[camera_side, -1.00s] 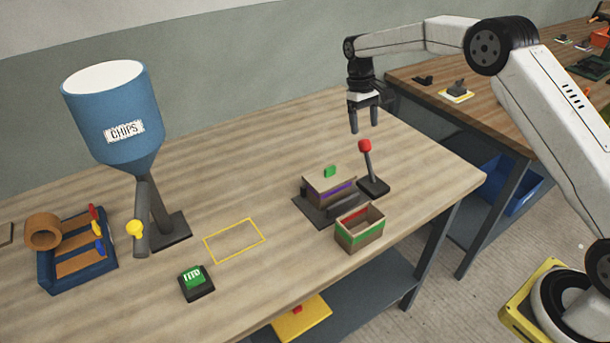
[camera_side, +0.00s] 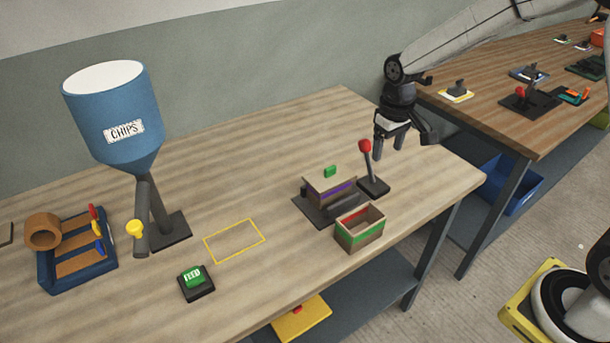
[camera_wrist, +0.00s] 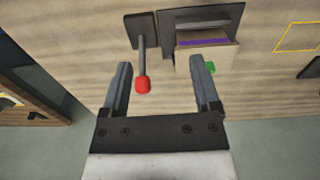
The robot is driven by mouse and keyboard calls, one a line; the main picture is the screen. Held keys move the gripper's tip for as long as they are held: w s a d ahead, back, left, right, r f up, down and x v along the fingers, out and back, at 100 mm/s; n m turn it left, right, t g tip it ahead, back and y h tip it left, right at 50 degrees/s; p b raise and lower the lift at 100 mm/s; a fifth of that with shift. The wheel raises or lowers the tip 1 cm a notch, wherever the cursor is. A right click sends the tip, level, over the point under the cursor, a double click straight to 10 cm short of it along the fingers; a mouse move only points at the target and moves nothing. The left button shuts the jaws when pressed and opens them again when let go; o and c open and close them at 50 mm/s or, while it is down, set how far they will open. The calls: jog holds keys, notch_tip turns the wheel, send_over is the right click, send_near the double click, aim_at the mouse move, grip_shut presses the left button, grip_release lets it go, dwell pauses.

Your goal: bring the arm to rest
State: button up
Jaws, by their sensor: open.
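My gripper (camera_side: 391,146) is open and empty, held above the right end of the workbench. In the side view it hangs just right of the red-knobbed lever (camera_side: 366,148). In the wrist view the two fingers (camera_wrist: 161,75) point towards the bench, and the lever's red knob (camera_wrist: 143,86) shows between them. I cannot tell how far apart in depth they are, but nothing is gripped.
A box with a purple stripe and green knob (camera_side: 330,172) stands by the lever, with an open green-banded box (camera_side: 360,228) in front. A blue CHIPS hopper (camera_side: 112,108), a green FEED button (camera_side: 193,276) and a yellow outlined rectangle (camera_side: 234,240) lie left. A second bench (camera_side: 480,115) stands right.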

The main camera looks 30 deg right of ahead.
jog(key=s+a+f+t, duration=0.1)
jog(key=s+a+t, duration=0.1)
jog(key=s, duration=1.3)
jog(key=shift+f, duration=0.35)
jog(key=shift+a, duration=0.1)
dwell(0.6)
